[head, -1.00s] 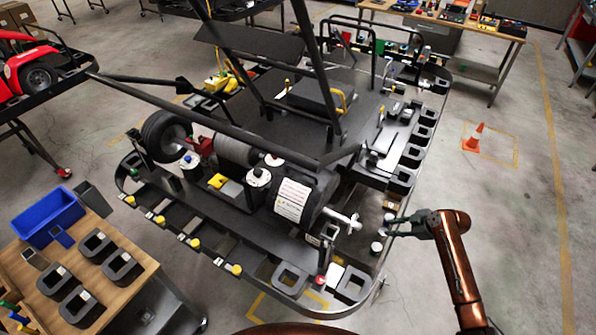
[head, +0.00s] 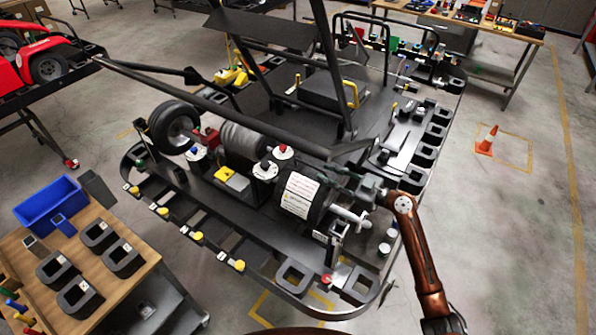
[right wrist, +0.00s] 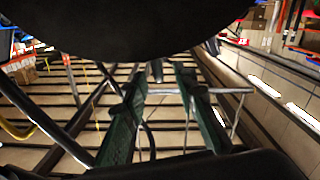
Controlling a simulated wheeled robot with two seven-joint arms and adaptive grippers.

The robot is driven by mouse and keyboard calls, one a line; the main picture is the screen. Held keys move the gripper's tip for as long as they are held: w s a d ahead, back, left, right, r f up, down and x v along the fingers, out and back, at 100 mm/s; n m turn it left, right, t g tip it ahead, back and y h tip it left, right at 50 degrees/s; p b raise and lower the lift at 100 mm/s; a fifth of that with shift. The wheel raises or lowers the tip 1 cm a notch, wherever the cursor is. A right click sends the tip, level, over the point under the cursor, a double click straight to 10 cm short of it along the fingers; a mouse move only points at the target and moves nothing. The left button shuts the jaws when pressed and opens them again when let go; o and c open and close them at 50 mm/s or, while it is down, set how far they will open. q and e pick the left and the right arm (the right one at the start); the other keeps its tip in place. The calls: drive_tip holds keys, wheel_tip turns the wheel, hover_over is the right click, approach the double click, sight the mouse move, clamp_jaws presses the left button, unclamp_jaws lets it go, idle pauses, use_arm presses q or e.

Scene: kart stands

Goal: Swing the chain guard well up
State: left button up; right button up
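I take the dark rounded cover with a white printed label (head: 300,194) on the kart stand to be the chain guard, though I cannot be sure. It appears down over the drive parts, and a silver rod (head: 350,216) sticks out at its right end. My right gripper (head: 337,172) reaches in from the right, just above and behind this end of the cover. In the right wrist view, its green-padded fingers (right wrist: 158,85) are apart. A grey bar (right wrist: 232,90) crosses near them; contact is unclear. A dark round shape fills the top of that view. My left gripper is not in view.
Black frame tubes (head: 225,112) slant over the stand close to my right gripper. A wheel (head: 174,126) sits at the stand's left. A wooden table (head: 140,262) with a blue bin (head: 48,204) stands at lower left. The floor right of the stand is open, with a cone (head: 488,140).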

sight(298, 160)
drive_tip(key=shift+d+f+m, duration=0.1)
drive_tip(key=shift+m, duration=0.2)
drive_tip(key=shift+w, duration=0.1)
drive_tip(key=x, duration=0.2)
drive_tip(key=p+x, duration=0.1)
drive_tip(key=x, duration=0.3)
drive_tip(key=shift+r, duration=0.3)
drive_tip(key=shift+p+x, duration=0.3)
drive_tip(key=shift+x, duration=0.65)
drive_tip(key=shift+f, duration=0.1)
drive_tip(key=shift+c, duration=0.2)
clamp_jaws()
